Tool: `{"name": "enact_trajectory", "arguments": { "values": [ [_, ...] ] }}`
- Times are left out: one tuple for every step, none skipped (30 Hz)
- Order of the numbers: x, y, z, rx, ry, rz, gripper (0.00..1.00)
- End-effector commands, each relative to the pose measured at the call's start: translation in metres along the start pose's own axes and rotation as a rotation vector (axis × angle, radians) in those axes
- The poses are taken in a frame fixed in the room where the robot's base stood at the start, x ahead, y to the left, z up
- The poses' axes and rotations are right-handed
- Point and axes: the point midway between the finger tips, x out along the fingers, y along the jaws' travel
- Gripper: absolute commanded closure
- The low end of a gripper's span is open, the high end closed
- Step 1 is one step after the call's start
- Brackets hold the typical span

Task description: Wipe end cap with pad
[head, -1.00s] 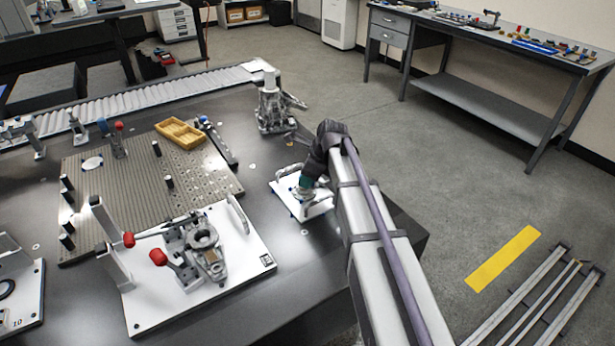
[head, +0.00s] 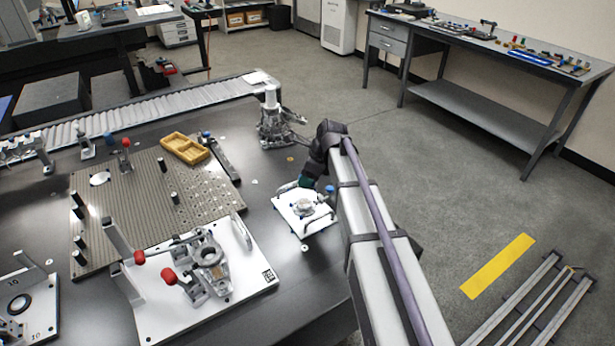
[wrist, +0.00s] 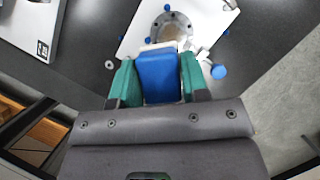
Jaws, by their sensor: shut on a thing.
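The end cap (wrist: 172,30) is a round grey metal flange with holes around its rim and a tan centre. It sits on a white fixture plate (wrist: 136,38), and in the head view the cap (head: 304,207) shows on the plate (head: 290,208). The pad (wrist: 157,75) is a blue block with a pale edge at its far end. My gripper (wrist: 157,68) is shut on it between two teal fingers. The pad is beside the cap's near edge in the wrist view; I cannot tell whether they touch. In the head view my gripper (head: 308,182) is at the plate's far side.
A clamp with a blue knob (wrist: 218,71) stands beside the cap. Left of the plate are a larger white fixture with red-knobbed clamps (head: 205,268), a perforated board (head: 130,205) and a yellow tray (head: 185,148). A metal stand (head: 275,120) is behind.

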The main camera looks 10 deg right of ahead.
Motion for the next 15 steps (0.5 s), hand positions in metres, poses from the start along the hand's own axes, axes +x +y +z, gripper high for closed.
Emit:
{"name": "enact_trajectory", "arguments": {
  "values": [
    [0.001,0.000,-0.001,0.000,0.000,0.000,0.81],
    [0.002,0.000,-0.001,0.000,0.000,0.000,0.81],
    [0.002,0.000,-0.001,0.000,0.000,0.000,0.81],
    [0.002,0.000,-0.001,0.000,0.000,0.000,0.81],
    [0.002,0.000,-0.001,0.000,0.000,0.000,0.81],
    [0.002,0.000,-0.001,0.000,0.000,0.000,0.81],
    [0.002,0.000,-0.001,0.000,0.000,0.000,0.81],
    [0.002,0.000,-0.001,0.000,0.000,0.000,0.81],
    [0.002,0.000,-0.001,0.000,0.000,0.000,0.81],
    [0.002,0.000,-0.001,0.000,0.000,0.000,0.81],
    [0.002,0.000,-0.001,0.000,0.000,0.000,0.81],
    [0.005,0.000,-0.002,0.000,0.000,0.000,0.81],
    [0.009,0.000,-0.004,0.000,0.000,0.000,0.81],
    [0.014,0.000,-0.006,0.000,0.000,0.000,0.81],
    [0.016,0.000,-0.006,0.000,0.000,0.000,0.81]
  ]
}}
